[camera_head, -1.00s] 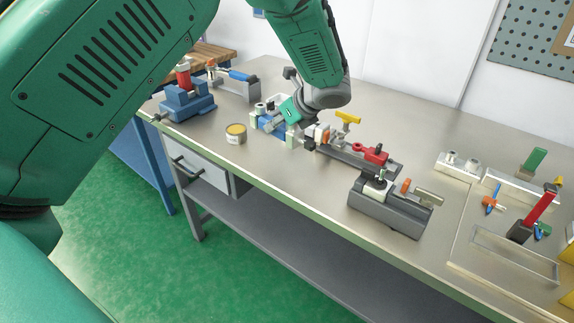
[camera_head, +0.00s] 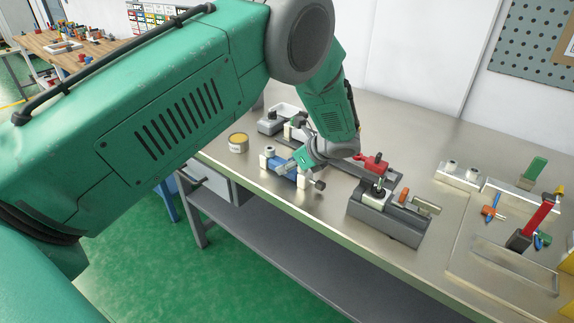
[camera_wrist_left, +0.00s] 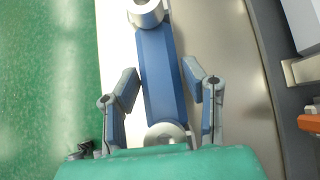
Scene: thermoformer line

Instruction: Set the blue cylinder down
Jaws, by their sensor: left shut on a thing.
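The blue cylinder (camera_head: 279,169) has pale ends and lies sideways near the front edge of the workbench. In the left wrist view, the blue cylinder (camera_wrist_left: 158,78) runs lengthwise between the two fingers of my left gripper (camera_wrist_left: 160,88). My left gripper (camera_head: 296,162) is shut on it. The cylinder is over or on the metal top; I cannot tell whether it touches. Its near end is partly hidden by my wrist in the left wrist view. My right gripper is in neither view.
A yellow-topped tin (camera_head: 238,147) stands left of the cylinder. A grey vise (camera_head: 389,220) and a red clamp (camera_head: 372,163) are to its right. A shallow tray (camera_head: 512,268) is farther right. Bare metal lies between the cylinder and the grey vise.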

